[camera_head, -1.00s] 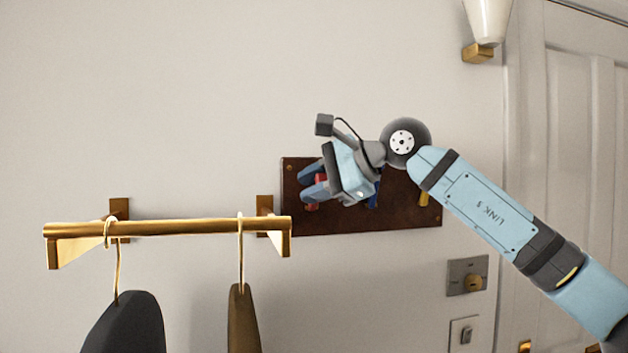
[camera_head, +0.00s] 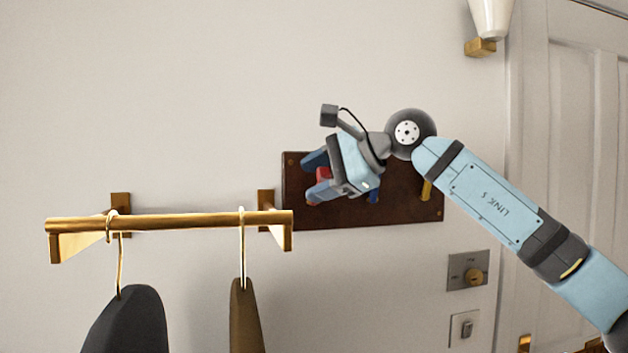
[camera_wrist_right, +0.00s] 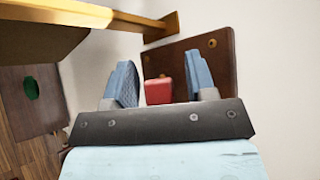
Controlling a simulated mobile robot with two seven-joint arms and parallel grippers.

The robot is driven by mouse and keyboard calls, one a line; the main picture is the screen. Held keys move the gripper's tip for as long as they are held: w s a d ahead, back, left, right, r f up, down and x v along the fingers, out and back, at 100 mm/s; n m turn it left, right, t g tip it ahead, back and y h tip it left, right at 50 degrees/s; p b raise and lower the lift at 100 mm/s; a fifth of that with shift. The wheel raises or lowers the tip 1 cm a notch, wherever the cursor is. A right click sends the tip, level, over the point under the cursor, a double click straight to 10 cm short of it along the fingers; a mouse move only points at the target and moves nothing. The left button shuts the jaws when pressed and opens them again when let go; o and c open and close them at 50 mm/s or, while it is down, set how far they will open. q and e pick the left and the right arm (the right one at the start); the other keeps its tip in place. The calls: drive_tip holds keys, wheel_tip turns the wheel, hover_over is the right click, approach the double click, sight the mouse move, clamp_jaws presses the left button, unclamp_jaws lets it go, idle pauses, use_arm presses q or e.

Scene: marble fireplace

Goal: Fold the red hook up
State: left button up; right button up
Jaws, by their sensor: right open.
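The red hook (camera_head: 323,174) is on the dark brown wall board (camera_head: 300,217), near its left end. It is partly hidden by my right gripper (camera_head: 315,177) in the head view. In the right wrist view the red hook (camera_wrist_right: 159,91) shows as a red block between the two blue fingers of the right gripper (camera_wrist_right: 160,85). The fingers are apart, with a visible gap on each side of the hook. A blue hook (camera_head: 374,196) and a yellow hook (camera_head: 426,190) are further right on the board. My left gripper is not in view.
A brass rail (camera_head: 170,223) sticks out from the wall left of the board, with two hangers carrying a dark (camera_head: 128,322) and a brown item (camera_head: 245,318). A lock plate (camera_head: 468,271), a switch (camera_head: 464,328) and a white door (camera_head: 580,120) are at right.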

drive_tip(key=b+v, duration=0.1)
drive_tip(key=v, duration=1.2)
drive_tip(key=shift+b, duration=0.4)
drive_tip(key=shift+r, duration=0.1)
